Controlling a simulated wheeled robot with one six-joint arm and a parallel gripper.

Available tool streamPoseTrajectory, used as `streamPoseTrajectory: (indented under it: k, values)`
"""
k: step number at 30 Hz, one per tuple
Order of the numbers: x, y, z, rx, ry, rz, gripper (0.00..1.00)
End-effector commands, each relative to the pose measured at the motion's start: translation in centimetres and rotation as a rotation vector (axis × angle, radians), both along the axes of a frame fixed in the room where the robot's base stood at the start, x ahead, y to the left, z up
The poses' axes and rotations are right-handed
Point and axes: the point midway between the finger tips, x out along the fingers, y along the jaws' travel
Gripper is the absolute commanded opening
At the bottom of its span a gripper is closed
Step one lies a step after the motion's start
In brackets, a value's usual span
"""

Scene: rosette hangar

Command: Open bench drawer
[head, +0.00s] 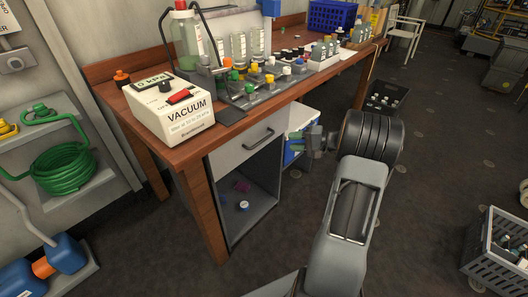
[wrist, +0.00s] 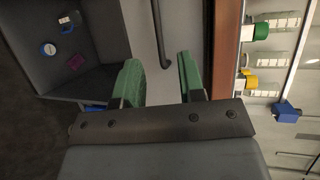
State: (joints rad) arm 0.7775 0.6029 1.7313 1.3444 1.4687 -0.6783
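The bench drawer has a pale grey front (head: 232,154) under the wooden bench top, and it looks closed. Its dark bar handle (head: 258,138) is on the front. In the wrist view the drawer front (wrist: 178,15) fills the middle, and the handle (wrist: 161,35) runs down between the lines of my fingers, just beyond their tips. My gripper (wrist: 160,72) has two green fingers spread apart with nothing between them. In the head view my gripper (head: 313,139) is to the right of the drawer, apart from the handle.
An open grey compartment (head: 251,217) below the drawer holds small items. The wooden bench (head: 112,101) carries a vacuum unit (head: 170,108), bottles and capped vials. A dark tray (head: 383,98) is on the floor behind my arm; a grey crate (head: 497,247) is at right. Floor in front is clear.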

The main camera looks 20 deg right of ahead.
Motion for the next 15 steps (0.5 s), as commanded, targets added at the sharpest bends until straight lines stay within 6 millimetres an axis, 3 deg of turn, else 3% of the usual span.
streamPoseTrajectory:
  k: [1,5,15]
  values:
    - [0.1,-0.8,-1.0,0.015,-0.015,-0.020,0.36]
    - [0.9,-1.2,-1.6,0.034,-0.041,-0.043,0.36]
    - [4.9,3.3,-2.7,0.036,-0.042,-0.044,0.36]
